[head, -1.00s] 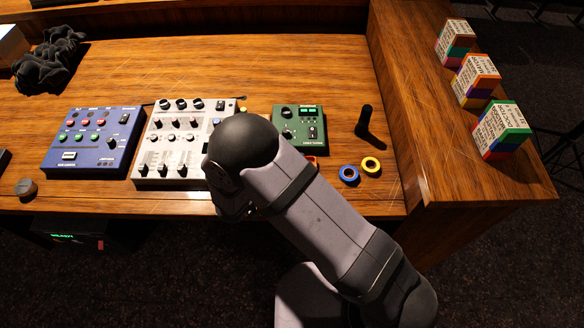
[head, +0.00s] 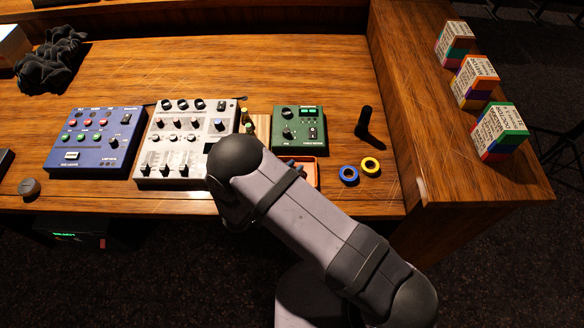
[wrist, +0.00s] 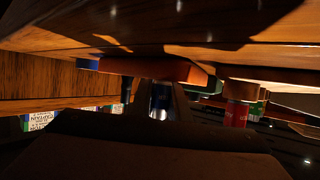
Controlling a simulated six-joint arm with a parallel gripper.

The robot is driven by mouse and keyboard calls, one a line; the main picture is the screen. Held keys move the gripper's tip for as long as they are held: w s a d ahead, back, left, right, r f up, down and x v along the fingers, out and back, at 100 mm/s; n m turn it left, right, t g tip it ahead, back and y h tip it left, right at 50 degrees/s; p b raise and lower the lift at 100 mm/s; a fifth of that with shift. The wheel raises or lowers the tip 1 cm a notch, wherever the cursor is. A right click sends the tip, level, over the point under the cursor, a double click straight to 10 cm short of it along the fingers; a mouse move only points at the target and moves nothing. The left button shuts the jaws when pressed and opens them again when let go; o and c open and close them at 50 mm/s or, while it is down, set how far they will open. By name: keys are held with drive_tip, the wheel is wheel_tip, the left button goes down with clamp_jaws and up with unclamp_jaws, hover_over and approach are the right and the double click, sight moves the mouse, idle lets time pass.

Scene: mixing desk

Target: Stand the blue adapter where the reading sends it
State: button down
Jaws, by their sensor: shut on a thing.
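The blue adapter (wrist: 160,96) is between the fingers of my gripper (wrist: 160,100) in the wrist view. My gripper is shut on it, and only part of its blue side and a shiny end show. In the head view my arm hides both gripper and adapter, near the mixer's right side. A red cylinder (wrist: 237,112) with a tan part stands close by on the right in the wrist view. An orange tray (head: 307,172) lies partly behind my arm. Small yellow and green pieces (head: 247,122) stand beside a wooden block (head: 263,128). No reading is legible.
A grey mixer (head: 180,142), a blue box (head: 95,140) and a green box (head: 299,130) stand on the desk. Blue tape (head: 348,174), yellow tape (head: 370,165) and a black upright (head: 367,123) are at right.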

drive_tip(key=shift+f, duration=0.1)
drive_tip(key=c, duration=1.7)
unclamp_jaws()
drive_tip(key=shift+o, duration=0.2)
drive_tip(key=shift+r, duration=0.2)
drive_tip(key=shift+s+a, duration=0.3)
drive_tip(key=b+v, duration=0.3)
drive_tip(key=v, duration=0.8)
drive_tip(key=shift+s+b, duration=0.1)
drive_tip(key=shift+b, duration=0.3)
drive_tip(key=shift+r, duration=0.1)
